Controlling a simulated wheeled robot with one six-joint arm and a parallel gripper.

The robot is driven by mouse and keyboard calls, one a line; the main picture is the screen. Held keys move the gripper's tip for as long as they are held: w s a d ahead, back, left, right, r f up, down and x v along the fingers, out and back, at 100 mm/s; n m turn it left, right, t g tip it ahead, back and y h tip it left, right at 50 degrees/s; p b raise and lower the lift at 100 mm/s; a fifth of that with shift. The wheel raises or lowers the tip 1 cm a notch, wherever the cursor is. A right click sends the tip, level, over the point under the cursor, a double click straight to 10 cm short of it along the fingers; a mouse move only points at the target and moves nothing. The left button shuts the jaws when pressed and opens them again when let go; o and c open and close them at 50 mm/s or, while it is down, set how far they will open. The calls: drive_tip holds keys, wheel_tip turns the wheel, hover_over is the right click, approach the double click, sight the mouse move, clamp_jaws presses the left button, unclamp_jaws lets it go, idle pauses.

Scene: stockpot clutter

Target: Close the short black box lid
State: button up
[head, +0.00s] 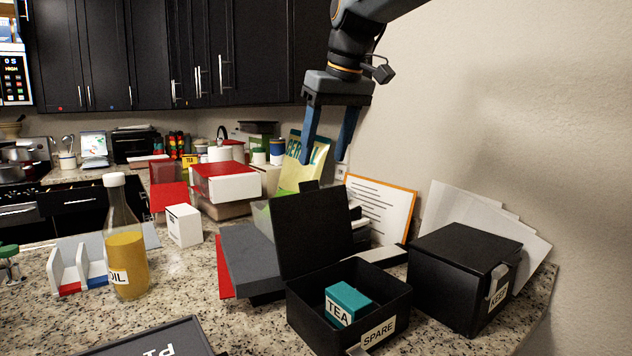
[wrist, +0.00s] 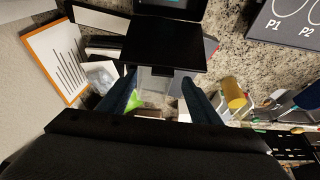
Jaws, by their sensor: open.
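The short black box (head: 320,326), labelled SPARE, stands open on the counter. Its lid (head: 312,232) stands up at the back, leaning slightly backward. A teal TEA box (head: 349,303) sits inside. My gripper (head: 324,160) hangs above and behind the raised lid, fingers pointing down, open and empty. In the wrist view the lid (wrist: 165,45) is a dark panel beyond my blue fingertips (wrist: 158,82). I see no clear contact between the fingers and the lid. Most of the box interior is hidden in the wrist view.
A closed black box (head: 455,285) labelled KEEP stands close on the right. A grey box (head: 250,265) lies at the left of the open box. A cereal bag (head: 305,165) and an orange-framed sheet (head: 382,208) stand behind. An oil bottle (head: 125,255) is farther left.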

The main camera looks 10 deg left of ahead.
sight(312, 192)
drive_tip(key=shift+a+r+p+x, duration=0.15)
drive_tip(key=shift+a+x, duration=0.1)
drive_tip(key=shift+x, duration=0.9)
drive_tip(key=shift+a+r+p+x, duration=0.1)
drive_tip(key=shift+a+x, duration=0.2)
drive_tip(key=shift+x, duration=0.85)
drive_tip(key=shift+a+r+p+x, duration=0.15)
drive_tip(key=shift+a+x, duration=0.1)
drive_tip(key=shift+x, duration=0.95)
drive_tip(key=shift+w+f, duration=0.1)
drive_tip(key=shift+w, duration=0.05)
clamp_jaws()
drive_tip(key=shift+d, duration=0.1)
